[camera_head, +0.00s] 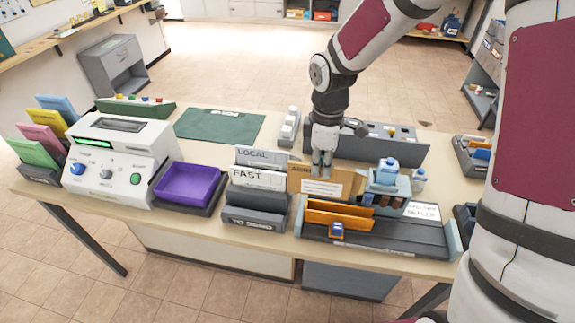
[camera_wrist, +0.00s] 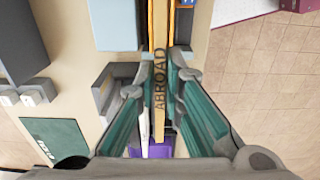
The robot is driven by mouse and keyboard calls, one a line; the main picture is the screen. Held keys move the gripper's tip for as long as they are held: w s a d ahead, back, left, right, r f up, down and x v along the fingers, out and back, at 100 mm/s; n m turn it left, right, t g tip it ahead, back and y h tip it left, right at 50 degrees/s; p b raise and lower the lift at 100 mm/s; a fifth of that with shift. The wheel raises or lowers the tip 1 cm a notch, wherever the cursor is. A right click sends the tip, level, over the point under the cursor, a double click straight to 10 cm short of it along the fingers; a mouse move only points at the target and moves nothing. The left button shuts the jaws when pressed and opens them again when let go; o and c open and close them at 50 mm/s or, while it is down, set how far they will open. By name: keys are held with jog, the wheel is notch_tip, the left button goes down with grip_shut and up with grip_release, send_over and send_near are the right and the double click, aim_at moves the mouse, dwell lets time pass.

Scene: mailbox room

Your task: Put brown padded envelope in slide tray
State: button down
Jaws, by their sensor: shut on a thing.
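A flat brown padded envelope (camera_head: 309,182) stands on edge, with a pale label on its face and dark lettering. In the wrist view its top edge (camera_wrist: 159,95) reads ABROAD. My gripper (camera_head: 322,168) points down and is shut on it, one finger on each broad side; the wrist view shows the fingers (camera_wrist: 160,92) along it. An orange tray (camera_head: 345,212) with upright walls sits on the dark sealer base (camera_head: 400,238), nearer the camera and slightly right of the envelope; I take it for the slide tray. The envelope's lower edge is partly hidden.
A purple tray (camera_head: 188,184) and a white scale machine (camera_head: 110,155) are further left. A pale blue holder with a bottle (camera_head: 388,172) stands close on the right. A green mat (camera_head: 219,125) lies behind.

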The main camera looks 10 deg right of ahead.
aim_at(345, 188)
jog(key=d, duration=0.2)
jog(key=s+d, duration=0.1)
jog(key=d, duration=0.1)
jog(key=s+d, duration=0.1)
jog(key=d, duration=0.1)
jog(key=shift+s+r+p, duration=0.15)
jog(key=shift+r+p, duration=0.1)
jog(key=shift+p, duration=0.05)
jog(key=shift+f+b, duration=1)
jog(key=shift+f, duration=0.9)
jog(key=shift+f, duration=0.1)
jog(key=shift+f, duration=0.1)
jog(key=shift+f+b, duration=0.55)
jog(key=shift+f, duration=0.75)
